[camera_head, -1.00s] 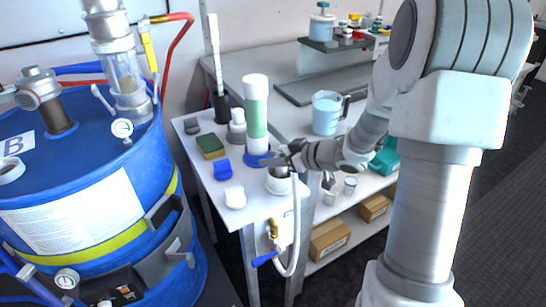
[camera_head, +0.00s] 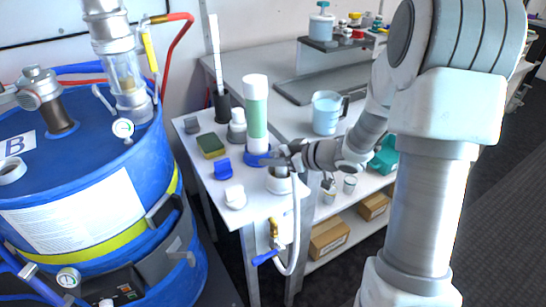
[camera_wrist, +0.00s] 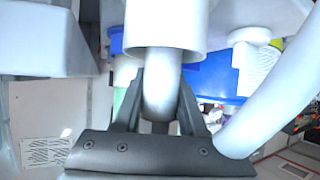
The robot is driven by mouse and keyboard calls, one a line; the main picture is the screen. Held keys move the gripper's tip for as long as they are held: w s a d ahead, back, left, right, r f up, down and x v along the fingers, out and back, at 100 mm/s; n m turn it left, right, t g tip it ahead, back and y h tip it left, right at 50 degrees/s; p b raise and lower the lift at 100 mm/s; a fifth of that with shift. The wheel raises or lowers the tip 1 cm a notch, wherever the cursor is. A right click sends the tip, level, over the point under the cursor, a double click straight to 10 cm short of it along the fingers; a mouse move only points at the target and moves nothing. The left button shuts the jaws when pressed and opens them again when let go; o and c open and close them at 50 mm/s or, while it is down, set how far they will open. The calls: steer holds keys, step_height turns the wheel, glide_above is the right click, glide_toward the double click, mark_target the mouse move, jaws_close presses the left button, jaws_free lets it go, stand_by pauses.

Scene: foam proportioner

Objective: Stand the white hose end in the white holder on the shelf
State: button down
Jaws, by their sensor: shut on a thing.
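The white holder (camera_head: 279,184) is a short round cup at the front right corner of the white shelf (camera_head: 262,209). My gripper (camera_head: 282,161) is just above it, and its fingers (camera_wrist: 158,100) are shut around the white hose end (camera_wrist: 162,88). In the wrist view the hose end passes into the open mouth of a white cylinder (camera_wrist: 165,28), which looks like the holder. How deep it sits is hidden. The white hose (camera_head: 296,225) hangs from there past the shelf's front edge and curves at the right of the wrist view (camera_wrist: 272,108).
A blue-handled valve (camera_head: 266,257) hangs below the shelf. A blue drum (camera_head: 90,215) stands left.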

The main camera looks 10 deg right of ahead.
mark_target(284, 176)
steer(key=shift+f+b, duration=0.4)
steer(key=shift+f, duration=0.2)
steer(key=c, duration=0.8)
jaws_free()
steer(key=shift+o, duration=0.2)
steer(key=shift+p+v, duration=1.7)
steer(key=shift+v, duration=0.45)
steer(key=p+v, duration=0.4)
steer(key=v, duration=0.2)
steer(key=shift+s+d+r+p, duration=0.15)
steer(key=shift+s+d+p, duration=0.1)
steer(key=shift+p, duration=0.1)
